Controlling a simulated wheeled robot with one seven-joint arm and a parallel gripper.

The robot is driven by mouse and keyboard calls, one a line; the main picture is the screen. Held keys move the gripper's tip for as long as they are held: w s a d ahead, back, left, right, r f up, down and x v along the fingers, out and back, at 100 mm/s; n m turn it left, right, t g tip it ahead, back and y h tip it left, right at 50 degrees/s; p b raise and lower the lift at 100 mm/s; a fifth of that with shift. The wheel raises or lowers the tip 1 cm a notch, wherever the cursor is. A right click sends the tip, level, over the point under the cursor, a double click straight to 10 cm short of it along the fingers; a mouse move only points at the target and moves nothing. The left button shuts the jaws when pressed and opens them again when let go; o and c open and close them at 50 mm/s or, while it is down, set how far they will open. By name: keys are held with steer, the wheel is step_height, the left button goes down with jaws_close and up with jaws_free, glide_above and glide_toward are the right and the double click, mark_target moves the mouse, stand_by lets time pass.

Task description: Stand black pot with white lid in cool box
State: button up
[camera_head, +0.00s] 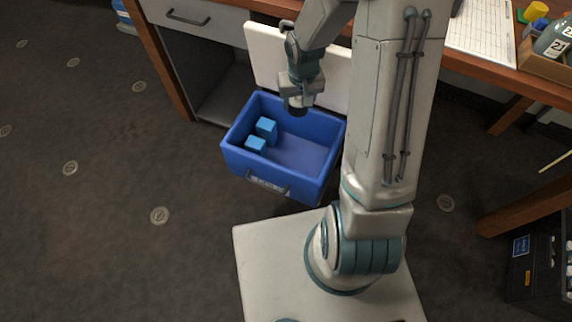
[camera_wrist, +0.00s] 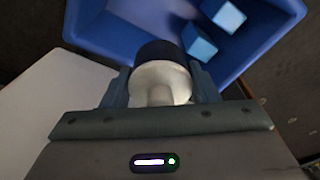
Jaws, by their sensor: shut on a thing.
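The cool box (camera_head: 232,158) is an open blue box with a white lid tilted up at its back. It stands left of my arm in the head view, and its blue wall also shows in the wrist view (camera_wrist: 90,25). My gripper (camera_head: 298,98) is over the back part of the box. In the wrist view my gripper (camera_wrist: 160,85) is shut on the black pot with white lid (camera_wrist: 160,52), with the white lid towards me and the dark body pointing into the box. In the head view the dark pot (camera_head: 298,111) shows below the fingers. I cannot tell whether it touches the floor of the box.
Two light blue blocks (camera_head: 266,128) (camera_head: 255,145) lie in the left part of the box. The right part of its floor is bare. The raised white lid (camera_head: 268,50) stands close behind my gripper. A desk with a drawer (camera_head: 195,17) is behind it.

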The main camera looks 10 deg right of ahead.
steer(key=b, duration=1.4)
glide_toward(283, 153)
steer(key=d+r, duration=0.5)
steer(key=f+b, duration=0.1)
steer(key=f, duration=0.2)
steer(key=f+b, duration=0.2)
steer(key=f, duration=0.1)
steer(key=f+b, duration=0.2)
steer(key=f, duration=0.2)
steer(key=shift+s+a+f, duration=0.1)
steer(key=shift+s+a, duration=0.05)
steer(key=shift+s, duration=0.25)
steer(key=shift+f, duration=0.1)
steer(key=o, duration=0.8)
steer(key=shift+o, duration=0.2)
